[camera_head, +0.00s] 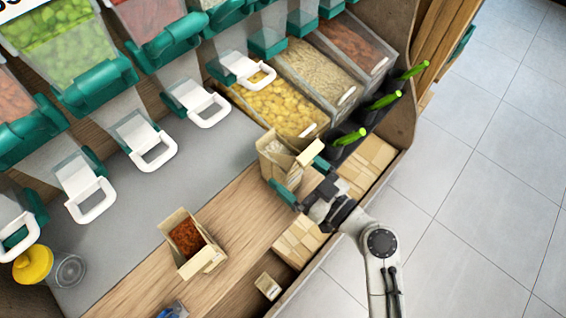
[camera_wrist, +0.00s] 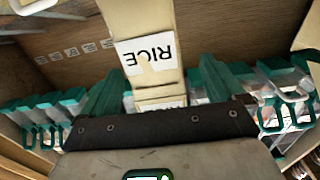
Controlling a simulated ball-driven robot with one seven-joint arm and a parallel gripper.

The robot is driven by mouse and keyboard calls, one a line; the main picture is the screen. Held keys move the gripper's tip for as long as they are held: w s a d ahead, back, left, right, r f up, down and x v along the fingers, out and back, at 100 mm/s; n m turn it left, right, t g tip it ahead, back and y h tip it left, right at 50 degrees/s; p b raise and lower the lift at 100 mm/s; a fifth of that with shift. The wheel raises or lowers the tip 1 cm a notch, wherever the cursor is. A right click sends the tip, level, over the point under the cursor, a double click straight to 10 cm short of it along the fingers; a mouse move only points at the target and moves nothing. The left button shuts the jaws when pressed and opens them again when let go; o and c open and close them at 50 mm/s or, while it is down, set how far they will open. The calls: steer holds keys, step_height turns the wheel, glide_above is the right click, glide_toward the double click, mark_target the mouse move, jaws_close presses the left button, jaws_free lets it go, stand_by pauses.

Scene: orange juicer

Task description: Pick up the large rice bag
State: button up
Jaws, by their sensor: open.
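The large rice bag (camera_head: 277,158), a tan paper bag with an open top and pale contents, stands on the wooden counter beside the bins. In the wrist view its white RICE label (camera_wrist: 147,55) appears upside down. My gripper (camera_head: 297,174) is open at the bag's near side, its two teal fingers spread. In the wrist view, the fingers of my gripper (camera_wrist: 166,65) lie on either side of the bag, with gaps visible. I cannot tell how deep the bag sits between them.
Another open bag (camera_head: 187,238) with red-brown contents stands on the counter at left. A small tan bag (camera_head: 268,286) is near the front edge. A yellow-filled bin (camera_head: 283,104) is behind the rice bag. Black holders with green-handled tools (camera_head: 349,138) stand close to its right.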

mark_target(267, 146)
steer(key=x, duration=0.2)
steer(key=p+x, duration=0.1)
steer(key=x, duration=0.1)
steer(key=shift+w+d, duration=0.1)
steer(key=shift+w, duration=0.25)
steer(key=shift+w+a+f+p, duration=0.1)
steer(key=shift+w+a+p, duration=0.2)
steer(key=shift+a, duration=0.15)
steer(key=shift+c, duration=0.3)
steer(key=c, duration=1.2)
steer(key=shift+c, duration=0.7)
